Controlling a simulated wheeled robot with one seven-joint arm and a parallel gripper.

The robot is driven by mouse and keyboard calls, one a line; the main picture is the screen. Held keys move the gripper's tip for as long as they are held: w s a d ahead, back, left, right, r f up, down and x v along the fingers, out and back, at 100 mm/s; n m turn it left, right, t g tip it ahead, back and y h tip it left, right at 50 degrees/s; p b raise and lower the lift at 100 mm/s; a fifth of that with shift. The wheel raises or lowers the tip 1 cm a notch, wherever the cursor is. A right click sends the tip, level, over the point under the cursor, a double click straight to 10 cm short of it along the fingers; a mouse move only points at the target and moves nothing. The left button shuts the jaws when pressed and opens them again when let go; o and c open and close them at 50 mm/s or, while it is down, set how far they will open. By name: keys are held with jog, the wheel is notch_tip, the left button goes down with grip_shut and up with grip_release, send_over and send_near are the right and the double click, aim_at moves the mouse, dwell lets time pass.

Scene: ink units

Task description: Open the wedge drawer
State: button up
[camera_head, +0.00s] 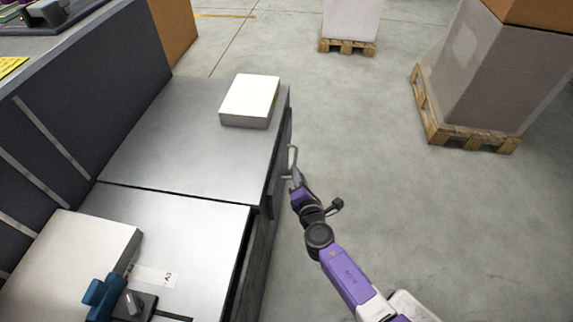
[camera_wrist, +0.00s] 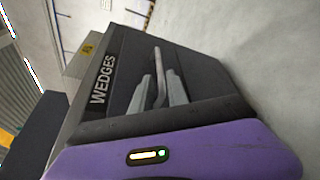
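The wedge drawer's dark front (camera_wrist: 110,98) fills the middle of the wrist view, with "WEDGES" in white letters. In the head view the drawer front (camera_head: 277,175) is on the right side of the grey cabinet and is seen edge-on. A grey bar handle (camera_wrist: 158,64) stands out from the front. My gripper (camera_wrist: 160,88) is at the handle, with its two grey fingers apart, one on each side of the bar. I cannot tell whether they touch it. In the head view my gripper (camera_head: 294,177) is beside the cabinet edge. The drawer looks closed.
A white block (camera_head: 250,100) lies on the cabinet top (camera_head: 180,140). A lower-left bench top holds another pale block (camera_head: 70,262) and a teal-handled tool (camera_head: 105,296). Pallets with boxes (camera_head: 470,135) stand at the upper right. The floor right of the cabinet is clear.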

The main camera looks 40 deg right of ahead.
aim_at(294, 162)
jog(key=b+x, duration=0.2)
jog(key=x, duration=0.5)
jog(key=shift+w+d, duration=0.15)
jog(key=shift+w, duration=0.1)
jog(key=shift+c, duration=0.4)
grip_shut()
dwell(0.8)
